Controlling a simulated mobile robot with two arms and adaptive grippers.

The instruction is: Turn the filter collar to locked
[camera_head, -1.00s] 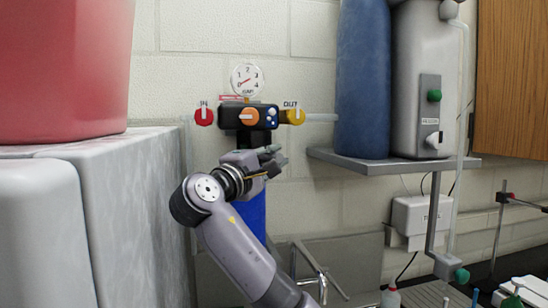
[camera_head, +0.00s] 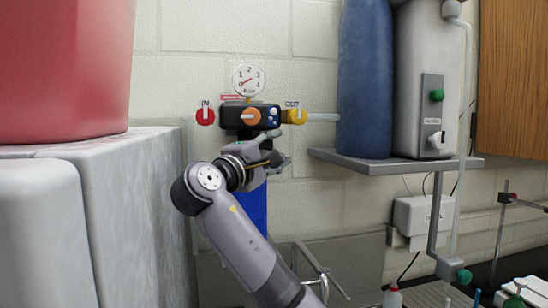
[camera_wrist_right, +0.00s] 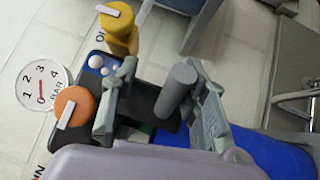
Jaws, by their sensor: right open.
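The filter unit has a black head (camera_head: 232,116) on the wall, with a blue filter body (camera_head: 254,205) below it. In the head view my right gripper and wrist hide the collar zone between them. My right gripper (camera_head: 280,150) is open just under the head. In the right wrist view its two fingers (camera_wrist_right: 162,82) stand apart. A grey cylindrical stub (camera_wrist_right: 178,88), perhaps the collar's lug, shows between them; I cannot tell whether either finger touches it. The blue body (camera_wrist_right: 255,158) shows at lower right. The collar's lock state cannot be read. My left gripper is not in view.
The head carries a red IN knob (camera_head: 205,117), an orange knob (camera_head: 250,117), a yellow OUT knob (camera_head: 297,117) and a gauge (camera_head: 248,79) above. A grey shelf (camera_head: 400,164) with a blue tank (camera_head: 364,80) is at right. A grey block (camera_head: 125,210) stands at left.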

